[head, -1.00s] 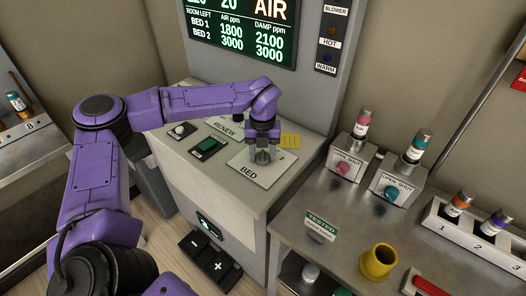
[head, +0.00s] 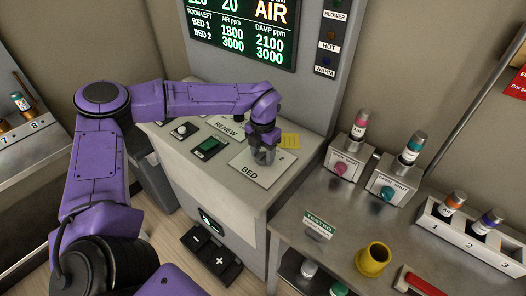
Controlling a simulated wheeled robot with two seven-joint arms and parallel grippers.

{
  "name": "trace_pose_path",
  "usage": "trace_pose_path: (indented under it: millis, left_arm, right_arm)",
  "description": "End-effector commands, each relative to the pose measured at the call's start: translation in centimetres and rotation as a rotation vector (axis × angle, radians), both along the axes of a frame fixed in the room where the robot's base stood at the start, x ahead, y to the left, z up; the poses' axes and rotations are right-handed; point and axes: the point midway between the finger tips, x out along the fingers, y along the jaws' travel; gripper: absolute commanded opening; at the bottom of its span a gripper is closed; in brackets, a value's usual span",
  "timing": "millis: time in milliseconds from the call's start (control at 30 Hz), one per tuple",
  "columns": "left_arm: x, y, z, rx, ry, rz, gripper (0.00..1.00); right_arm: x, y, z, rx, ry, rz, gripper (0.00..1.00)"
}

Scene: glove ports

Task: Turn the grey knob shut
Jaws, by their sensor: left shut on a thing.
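The grey knob (head: 264,157) stands on the white plate marked BED (head: 249,171), on the sloping top of the grey console. My left gripper (head: 264,147) is over it from above, shut on the knob, with its fingers on the knob's sides. The fingers and purple wrist hide the upper part of the knob, so its pointer cannot be read. My right gripper is not in this view.
A display (head: 246,20) stands above the console. A yellow note (head: 290,140) lies right of the knob. On the bench at right are two OPEN SHUT boxes with a pink knob (head: 341,168) and a teal knob (head: 387,193), and a yellow cup (head: 373,259).

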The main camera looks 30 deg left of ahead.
Motion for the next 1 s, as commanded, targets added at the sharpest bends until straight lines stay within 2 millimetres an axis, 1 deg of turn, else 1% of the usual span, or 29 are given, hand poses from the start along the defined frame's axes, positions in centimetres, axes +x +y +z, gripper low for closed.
trace_pose_path:
  millis: [500,533,567,600,867,967,1000]
  left_arm:
    - [0.1,0.0,0.1,0.0,-0.003,-0.02,0.19]
    - [0.1,0.0,0.1,0.0,-0.003,-0.02,0.59]
    - [0.1,0.0,0.1,0.0,-0.003,-0.02,0.69]
    - [0.1,0.0,0.1,0.0,-0.003,-0.02,0.75]
    - [0.0,0.0,0.1,0.0,-0.002,-0.018,0.75]
    - [0.1,0.0,0.8,0.0,-0.004,-0.017,0.75]
    - [0.1,0.0,1.5,0.0,-0.006,-0.017,0.75]
  right_arm:
    - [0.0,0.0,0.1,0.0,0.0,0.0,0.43]
    - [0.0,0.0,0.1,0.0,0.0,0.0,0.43]
    - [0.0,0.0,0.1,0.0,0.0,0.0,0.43]
    - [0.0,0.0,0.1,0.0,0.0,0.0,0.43]
    - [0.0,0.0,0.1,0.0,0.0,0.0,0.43]
    - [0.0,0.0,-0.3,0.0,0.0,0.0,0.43]
    - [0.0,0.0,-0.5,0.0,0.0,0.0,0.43]
